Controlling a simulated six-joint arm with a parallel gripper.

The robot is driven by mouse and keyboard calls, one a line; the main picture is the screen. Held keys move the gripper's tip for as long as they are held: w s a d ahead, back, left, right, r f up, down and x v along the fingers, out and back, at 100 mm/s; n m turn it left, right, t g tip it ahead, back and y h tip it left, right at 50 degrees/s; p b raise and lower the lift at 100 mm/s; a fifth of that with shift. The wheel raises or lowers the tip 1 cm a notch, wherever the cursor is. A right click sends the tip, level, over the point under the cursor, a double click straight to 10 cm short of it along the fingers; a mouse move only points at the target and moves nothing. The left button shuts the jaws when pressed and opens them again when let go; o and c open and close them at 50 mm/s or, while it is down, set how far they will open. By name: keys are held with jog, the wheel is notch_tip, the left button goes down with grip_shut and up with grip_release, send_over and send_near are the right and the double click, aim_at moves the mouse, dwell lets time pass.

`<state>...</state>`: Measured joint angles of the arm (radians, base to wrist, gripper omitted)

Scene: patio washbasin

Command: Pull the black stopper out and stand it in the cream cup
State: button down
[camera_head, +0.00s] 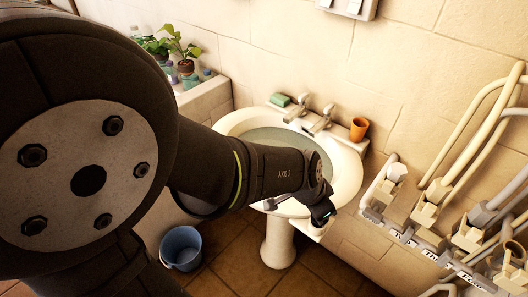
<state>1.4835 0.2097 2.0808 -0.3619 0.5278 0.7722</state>
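The white washbasin (347,178) stands on a pedestal against the wall, and greenish water shows in its bowl. I cannot make out a black stopper; my arm covers the front left of the bowl. I see no cup that is clearly cream; an orange cup (359,129) stands upright at the basin's back right corner. My gripper (322,217) points down by the basin's front right rim, apart from the orange cup. It is small and dark here, and I cannot tell whether its fingers are open or hold anything.
Two taps (319,121) and a green soap bar (279,100) are at the basin's back. Pipes and valves (430,205) crowd the right side. A blue bucket (181,246) stands on the tiled floor. Potted plants (187,68) stand on the left ledge.

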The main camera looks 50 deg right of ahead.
jog(key=shift+f, duration=0.45)
jog(key=shift+f, duration=0.55)
dwell(1.0)
jog(key=c, duration=1.6)
grip_release()
jog(key=shift+v, duration=5.45)
jog(key=shift+x, duration=4.55)
jog(key=shift+r, duration=0.1)
